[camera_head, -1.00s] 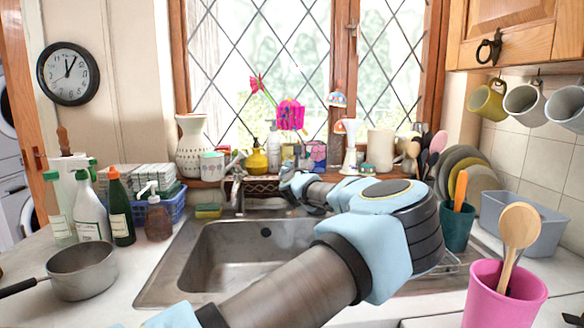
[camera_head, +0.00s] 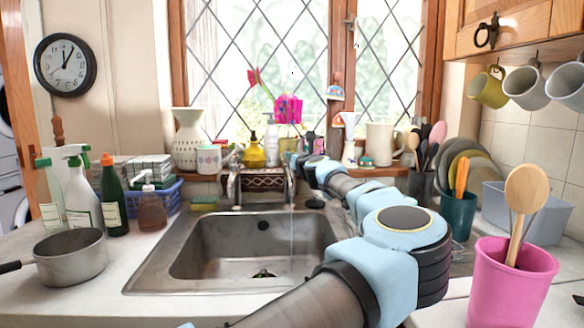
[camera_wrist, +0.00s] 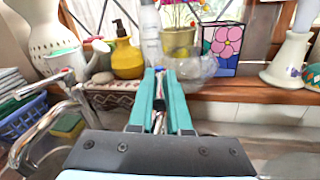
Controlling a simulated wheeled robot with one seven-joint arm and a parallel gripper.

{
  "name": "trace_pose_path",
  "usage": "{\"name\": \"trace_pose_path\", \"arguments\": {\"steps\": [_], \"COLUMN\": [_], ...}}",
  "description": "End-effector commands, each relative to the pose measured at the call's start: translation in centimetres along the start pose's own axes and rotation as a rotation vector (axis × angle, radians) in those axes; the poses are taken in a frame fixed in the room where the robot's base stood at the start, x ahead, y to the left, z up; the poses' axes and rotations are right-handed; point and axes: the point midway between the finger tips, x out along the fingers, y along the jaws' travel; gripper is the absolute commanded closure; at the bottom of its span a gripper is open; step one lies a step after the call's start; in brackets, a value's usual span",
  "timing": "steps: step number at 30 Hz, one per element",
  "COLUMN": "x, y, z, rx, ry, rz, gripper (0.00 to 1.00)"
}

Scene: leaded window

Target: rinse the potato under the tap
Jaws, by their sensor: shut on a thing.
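I do not see a potato in any view. Two chrome taps stand behind the steel sink (camera_head: 190,262): the left tap (camera_head: 234,187) and the right tap (camera_head: 291,188). A thin water stream (camera_head: 292,232) falls below the right tap into the sink. My gripper (camera_head: 305,160) is at the right tap, partly hidden by my arm in the head view. In the wrist view its teal fingers (camera_wrist: 160,76) are shut on the right tap's handle, mostly hidden between them. The left tap's curved spout (camera_wrist: 38,132) shows at the left there.
A yellow soap bottle (camera_wrist: 127,58) and a flower-patterned box (camera_wrist: 222,48) stand close behind my fingers on the sill. A sponge (camera_head: 204,203) lies left of the taps. A saucepan (camera_head: 70,256) and a pink utensil pot (camera_head: 510,285) flank the sink.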

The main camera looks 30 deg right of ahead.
Motion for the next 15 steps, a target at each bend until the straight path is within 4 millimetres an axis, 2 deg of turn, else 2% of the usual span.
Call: {"name": "trace_pose_path", "arguments": {"steps": [14,15], "x": [-0.03,-0.03], "y": [-0.20,-0.20], "z": [0.17,0.17], "rx": [-0.001,-0.001], "ry": [0.005,0.005], "rz": [0.042,0.041], "gripper": [1.00,0.80]}}
